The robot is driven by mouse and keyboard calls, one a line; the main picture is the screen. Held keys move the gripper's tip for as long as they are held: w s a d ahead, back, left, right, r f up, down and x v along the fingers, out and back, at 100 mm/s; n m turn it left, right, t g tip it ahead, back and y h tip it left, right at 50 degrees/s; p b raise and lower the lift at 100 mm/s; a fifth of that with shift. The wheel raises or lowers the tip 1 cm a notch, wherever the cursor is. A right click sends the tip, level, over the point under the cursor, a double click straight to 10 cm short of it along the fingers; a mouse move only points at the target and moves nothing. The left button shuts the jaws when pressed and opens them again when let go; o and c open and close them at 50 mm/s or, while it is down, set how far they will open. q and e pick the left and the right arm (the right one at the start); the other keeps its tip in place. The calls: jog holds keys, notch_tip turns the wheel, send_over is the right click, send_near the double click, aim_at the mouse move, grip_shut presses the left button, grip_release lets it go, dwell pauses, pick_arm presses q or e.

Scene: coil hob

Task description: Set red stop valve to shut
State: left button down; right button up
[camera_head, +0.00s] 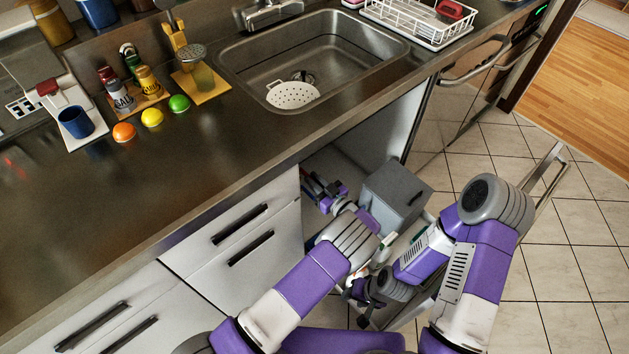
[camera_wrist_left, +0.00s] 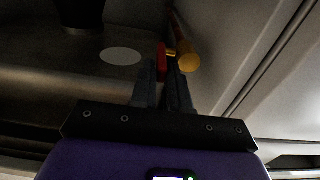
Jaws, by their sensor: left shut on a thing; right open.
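The red stop valve (camera_wrist_left: 162,57) shows in the left wrist view as a narrow red handle beside a brass-coloured pipe fitting (camera_wrist_left: 188,62). My left gripper (camera_wrist_left: 163,78) is shut on the red handle, with its dark fingers on either side of it. In the head view my left gripper (camera_head: 311,181) reaches into the open cabinet under the sink; the valve itself is hidden there. My right gripper (camera_head: 367,298) is open and empty, low in front of the cabinet. The valve's exact angle is hard to read in the dark.
A grey bin (camera_head: 395,190) stands at the cabinet opening, close to my arms. Drawers (camera_head: 240,245) lie left of the opening. Tiled floor (camera_head: 560,255) is clear at the right.

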aim_at(312, 178)
pick_arm(q)
jog(key=shift+r, duration=0.1)
jog(key=shift+a+r+g+h+p, duration=0.1)
jog(key=shift+r+g+h+p, duration=0.6)
jog(key=shift+p, duration=0.55)
jog(key=g+h+p, duration=0.1)
jog(key=p, duration=0.1)
jog(key=r+g+h+p, duration=0.1)
jog(key=shift+w+a+r+p, duration=0.2)
jog(key=shift+w+p, duration=0.1)
jog(key=shift+p, duration=0.1)
jog(key=shift+w+a+r+g+h+p, duration=0.2)
jog(key=shift+g+h+p, duration=0.4)
jog(key=shift+p, duration=0.4)
jog(key=shift+g+h+p, duration=0.3)
jog(key=shift+p, duration=0.1)
jog(key=c, duration=1.2)
grip_release()
